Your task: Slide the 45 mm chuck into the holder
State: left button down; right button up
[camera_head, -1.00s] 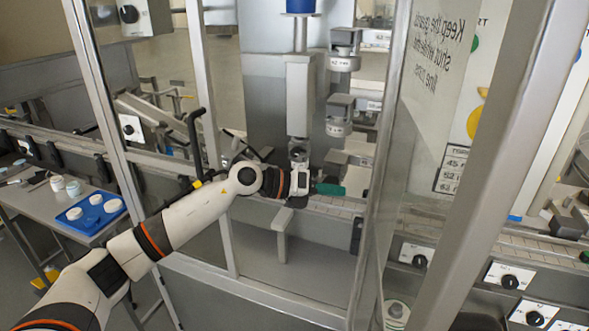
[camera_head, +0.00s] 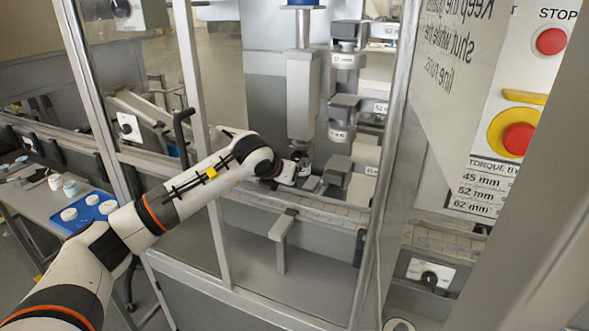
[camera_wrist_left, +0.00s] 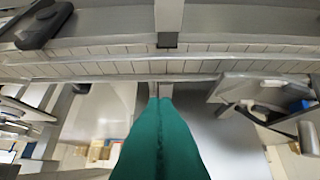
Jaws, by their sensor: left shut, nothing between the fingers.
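My left gripper (camera_wrist_left: 160,103) shows in its wrist view as two green fingers pressed together with nothing between them. In the head view the hand of my left gripper (camera_head: 292,173) is inside the guarded cell, beside the lower end of a vertical grey spindle (camera_head: 303,95). Its fingers are mostly hidden there. Grey chuck-like blocks stand one above another right of the spindle: an upper one (camera_head: 346,60), a middle one (camera_head: 342,132) and a lower one (camera_head: 337,168). Their labels are too small to read surely, so I cannot tell which is 45 mm. The holder is not clearly identifiable. My right gripper is out of view.
The conveyor (camera_head: 325,207) runs below the hand. Guard-frame posts (camera_head: 192,80) and a clear panel (camera_head: 440,130) bound the cell. A control panel with red buttons (camera_head: 551,41) is at right. A blue tray with white pots (camera_head: 90,207) is at left.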

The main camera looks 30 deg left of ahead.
aim_at(302, 165)
pick_arm(q)
jog(key=w, duration=0.1)
jog(key=w+f+p, duration=0.1)
jog(key=w, duration=0.1)
jog(key=w+p, duration=0.1)
jog(key=w, duration=0.1)
jog(key=shift+w+a+f, duration=0.1)
jog(key=shift+w+f, duration=0.15)
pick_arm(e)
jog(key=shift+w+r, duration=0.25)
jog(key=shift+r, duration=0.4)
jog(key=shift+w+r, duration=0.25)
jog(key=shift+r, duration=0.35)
